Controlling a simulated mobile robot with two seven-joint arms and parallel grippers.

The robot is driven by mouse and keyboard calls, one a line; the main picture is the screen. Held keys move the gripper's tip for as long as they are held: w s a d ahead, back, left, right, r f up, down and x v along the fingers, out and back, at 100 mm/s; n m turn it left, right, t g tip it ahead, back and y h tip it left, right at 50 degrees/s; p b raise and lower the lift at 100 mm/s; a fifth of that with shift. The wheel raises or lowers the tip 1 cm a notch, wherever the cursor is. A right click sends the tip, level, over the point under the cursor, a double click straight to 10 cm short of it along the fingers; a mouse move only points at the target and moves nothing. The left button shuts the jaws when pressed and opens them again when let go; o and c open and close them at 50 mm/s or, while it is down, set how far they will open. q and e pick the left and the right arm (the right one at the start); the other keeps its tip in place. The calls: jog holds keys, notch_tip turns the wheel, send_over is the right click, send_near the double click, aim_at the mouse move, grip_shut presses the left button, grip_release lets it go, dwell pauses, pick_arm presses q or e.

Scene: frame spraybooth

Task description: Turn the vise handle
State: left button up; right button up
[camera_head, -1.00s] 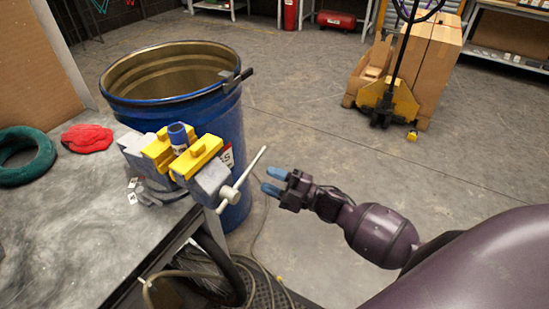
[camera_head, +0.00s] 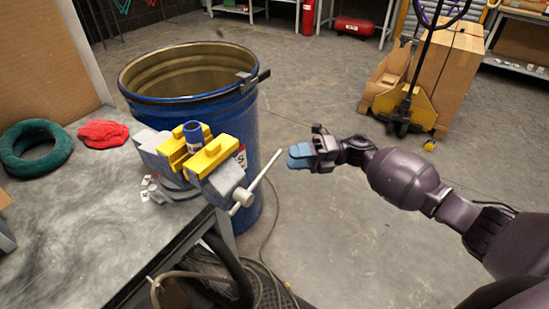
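The grey vise (camera_head: 222,180) with yellow jaws (camera_head: 212,156) is mounted at the bench corner. A blue cylinder (camera_head: 193,133) stands upright between the jaws. The vise handle (camera_head: 262,173) is a thin pale bar through a round screw head, slanting from upper right to lower left. My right gripper (camera_head: 293,156) is just right of the handle's upper end, apart from it in the picture, with its blue fingers pointing left towards it. The fingers overlap in this view, so their gap is unclear. Nothing shows held in it. My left gripper is out of view.
A blue drum (camera_head: 255,112) stands right behind the vise. A green ring (camera_head: 35,150) and a red cloth (camera_head: 103,133) lie on the grey workbench (camera_head: 75,225). A yellow pallet truck (camera_head: 408,112) with cardboard boxes stands at back right.

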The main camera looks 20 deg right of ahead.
aim_at(273, 158)
jog(key=shift+w+a+r+p, duration=0.1)
jog(key=shift+w+a+p, duration=0.1)
jog(key=shift+a, duration=1.25)
jog(key=shift+w+a+p, duration=0.1)
jog(key=shift+w+a, duration=0.05)
jog(key=shift+a, duration=1.3)
grip_shut()
